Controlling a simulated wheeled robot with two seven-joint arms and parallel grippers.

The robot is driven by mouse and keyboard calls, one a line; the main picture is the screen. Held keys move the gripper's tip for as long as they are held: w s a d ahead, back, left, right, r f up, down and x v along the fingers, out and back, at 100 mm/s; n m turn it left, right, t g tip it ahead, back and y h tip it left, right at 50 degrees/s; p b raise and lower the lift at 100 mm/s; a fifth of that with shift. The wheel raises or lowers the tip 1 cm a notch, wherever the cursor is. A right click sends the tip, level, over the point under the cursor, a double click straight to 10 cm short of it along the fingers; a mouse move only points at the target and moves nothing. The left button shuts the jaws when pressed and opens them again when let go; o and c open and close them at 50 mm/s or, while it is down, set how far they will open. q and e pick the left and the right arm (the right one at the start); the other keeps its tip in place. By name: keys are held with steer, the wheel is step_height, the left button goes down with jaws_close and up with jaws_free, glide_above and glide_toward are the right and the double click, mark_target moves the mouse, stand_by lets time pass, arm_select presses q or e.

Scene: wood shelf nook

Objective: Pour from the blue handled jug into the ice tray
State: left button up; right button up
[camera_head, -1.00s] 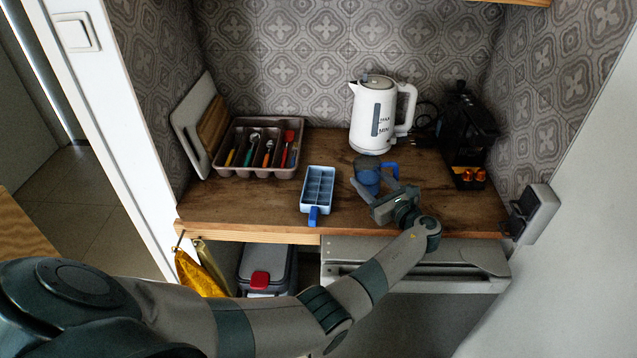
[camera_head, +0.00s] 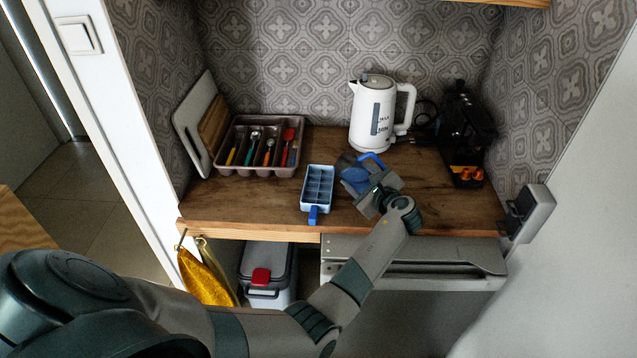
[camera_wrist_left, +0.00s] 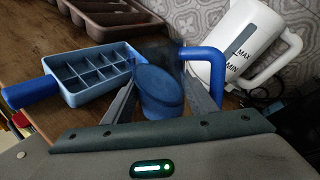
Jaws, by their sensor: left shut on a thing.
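The jug (camera_head: 354,174), dark and see-through with a blue handle (camera_head: 372,159), is held by my left gripper (camera_head: 361,184). In the left wrist view the jug (camera_wrist_left: 160,88) sits between the two fingers, its blue handle (camera_wrist_left: 205,62) to the right. In the head view the jug leans toward the left. What is inside it is not clear. The light blue ice tray (camera_head: 318,178), with several compartments and a blue tab handle, lies on the counter just left of the jug. It also shows in the wrist view (camera_wrist_left: 92,75), apart from the jug. My right gripper is out of view.
A white kettle (camera_head: 374,118) stands behind the jug. A cutlery tray (camera_head: 245,170) with utensils and leaning boards is at the back left. A black coffee machine (camera_head: 465,130) stands at the right. The wooden counter (camera_head: 250,205) is clear around the ice tray.

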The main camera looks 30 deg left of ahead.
arm_select(q)
steer(key=shift+n+h, duration=0.3)
steer(key=shift+n, duration=0.1)
steer(key=shift+s+a+b, duration=0.1)
steer(key=shift+a+b, duration=0.1)
steer(key=shift+b, duration=0.2)
steer(key=shift+f+n+t+h+b, duration=0.1)
steer(key=shift+n+t+h+b, duration=0.2)
steer(key=shift+n+h+b, duration=0.35)
steer(key=shift+r+n+h+b, duration=0.35)
steer(key=shift+r+n+h, duration=0.1)
steer(key=shift+n, duration=0.1)
